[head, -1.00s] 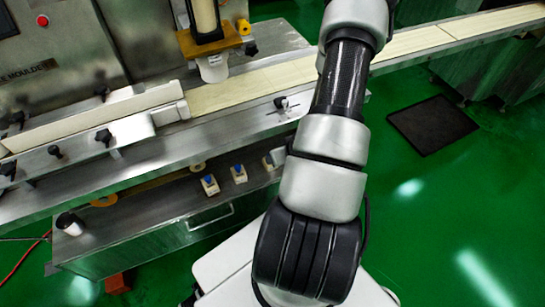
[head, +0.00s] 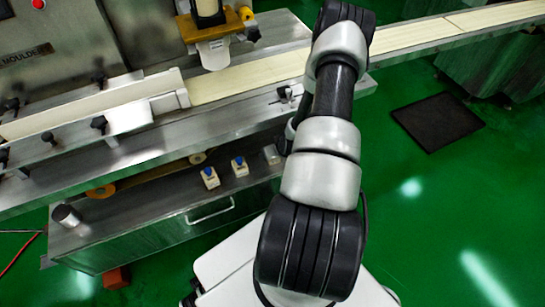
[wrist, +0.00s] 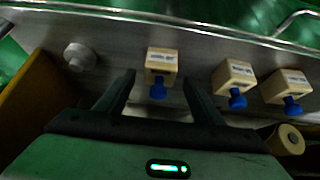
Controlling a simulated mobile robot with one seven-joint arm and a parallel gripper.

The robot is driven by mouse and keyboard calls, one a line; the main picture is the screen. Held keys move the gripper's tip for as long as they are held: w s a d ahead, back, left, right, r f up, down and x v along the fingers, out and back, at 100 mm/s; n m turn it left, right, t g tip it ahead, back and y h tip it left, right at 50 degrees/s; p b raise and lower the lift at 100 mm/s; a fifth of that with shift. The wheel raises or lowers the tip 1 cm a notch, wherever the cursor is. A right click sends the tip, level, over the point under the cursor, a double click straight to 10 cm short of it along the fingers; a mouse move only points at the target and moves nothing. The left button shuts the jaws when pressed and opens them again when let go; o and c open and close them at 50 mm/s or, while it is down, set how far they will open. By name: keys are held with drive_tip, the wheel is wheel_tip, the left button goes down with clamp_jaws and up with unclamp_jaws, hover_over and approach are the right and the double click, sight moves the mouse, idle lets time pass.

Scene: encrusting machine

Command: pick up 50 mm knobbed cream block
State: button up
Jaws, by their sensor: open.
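Three cream blocks with blue knobs stand on the steel lower shelf in the wrist view: one on the left (wrist: 161,62), one in the middle (wrist: 233,78) and one on the right (wrist: 286,86). Their labels are too small to read, so I cannot tell which is the 50 mm one. My gripper (wrist: 160,86) is open and empty, its fingers pointing at the left block, with one finger to each side of it in the picture. The head view shows two blocks clearly (head: 209,177) (head: 239,167); my gripper is hidden there behind my arm.
A silver cylinder (wrist: 80,56) stands left of the blocks in the wrist view, and a yellowish roll (wrist: 288,139) lies at lower right. A brown panel (wrist: 30,100) is close on the left. The conveyor ledge (head: 165,150) overhangs the shelf; a handle (head: 211,213) is on the cabinet front.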

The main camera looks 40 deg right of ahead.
drive_tip(key=x, duration=0.3)
drive_tip(key=shift+r, duration=0.1)
drive_tip(key=c, duration=1.2)
